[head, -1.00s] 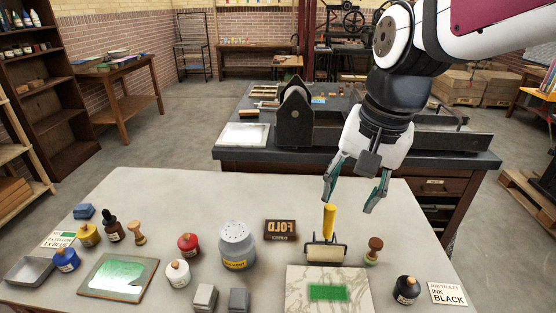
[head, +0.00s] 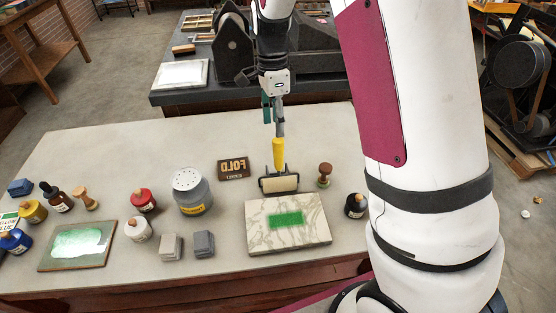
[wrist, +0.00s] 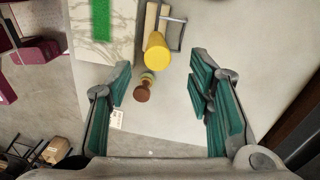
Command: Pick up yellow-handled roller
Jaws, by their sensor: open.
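The yellow-handled roller (head: 278,155) stands on the pale table behind the marble slab, its yellow handle pointing up and its cream roller low in a dark frame. My gripper (head: 275,128) is just above the handle's top end in the head view. In the wrist view the yellow handle (wrist: 157,52) shows end-on, ahead of and between the open fingers of my gripper (wrist: 160,92). The fingers are apart with nothing between them. In the head view one finger partly hides the other.
The marble slab (head: 258,237) with a green ink patch lies in front of the roller. A wooden-handled stamp (head: 324,174) stands close to its right, and the FOLD block (head: 233,169) lies to its left. A grey solvent can (head: 192,193) stands farther left.

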